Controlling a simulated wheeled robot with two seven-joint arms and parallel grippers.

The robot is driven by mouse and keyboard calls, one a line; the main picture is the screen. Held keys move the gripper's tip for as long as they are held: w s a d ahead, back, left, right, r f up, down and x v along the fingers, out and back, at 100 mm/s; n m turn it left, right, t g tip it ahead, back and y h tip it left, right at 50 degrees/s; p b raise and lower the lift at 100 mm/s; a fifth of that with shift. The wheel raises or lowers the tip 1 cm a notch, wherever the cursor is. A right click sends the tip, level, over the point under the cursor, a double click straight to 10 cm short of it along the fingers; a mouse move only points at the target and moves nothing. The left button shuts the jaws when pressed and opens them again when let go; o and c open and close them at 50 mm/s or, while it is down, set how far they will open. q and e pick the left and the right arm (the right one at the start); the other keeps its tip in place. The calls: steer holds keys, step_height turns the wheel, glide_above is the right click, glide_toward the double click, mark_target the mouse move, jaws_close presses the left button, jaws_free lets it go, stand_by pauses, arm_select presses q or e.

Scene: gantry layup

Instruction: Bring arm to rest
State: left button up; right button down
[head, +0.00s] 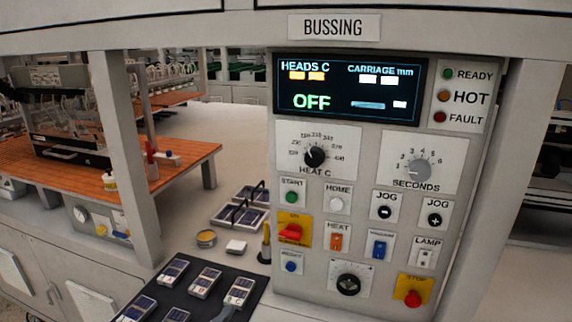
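Neither of my grippers shows clearly in the head view, and no arm of mine can be made out. A white control panel (322,192) labelled BUSSING stands in front of me. Its dark display (350,90) reads OFF in green.
A dark mat (205,308) with several small panel-like pieces lies at the lower left. Behind it are two dark panels with handles (240,213), a round tin (206,238) and a white block (236,247). A white post (128,150) rises at the left.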

arm_select(q)
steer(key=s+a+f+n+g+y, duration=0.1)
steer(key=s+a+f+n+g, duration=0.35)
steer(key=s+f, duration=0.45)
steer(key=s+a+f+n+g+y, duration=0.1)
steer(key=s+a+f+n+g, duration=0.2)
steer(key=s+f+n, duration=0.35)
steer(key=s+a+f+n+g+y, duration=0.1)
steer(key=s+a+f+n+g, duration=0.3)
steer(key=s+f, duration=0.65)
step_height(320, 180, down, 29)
steer(key=b, duration=0.3)
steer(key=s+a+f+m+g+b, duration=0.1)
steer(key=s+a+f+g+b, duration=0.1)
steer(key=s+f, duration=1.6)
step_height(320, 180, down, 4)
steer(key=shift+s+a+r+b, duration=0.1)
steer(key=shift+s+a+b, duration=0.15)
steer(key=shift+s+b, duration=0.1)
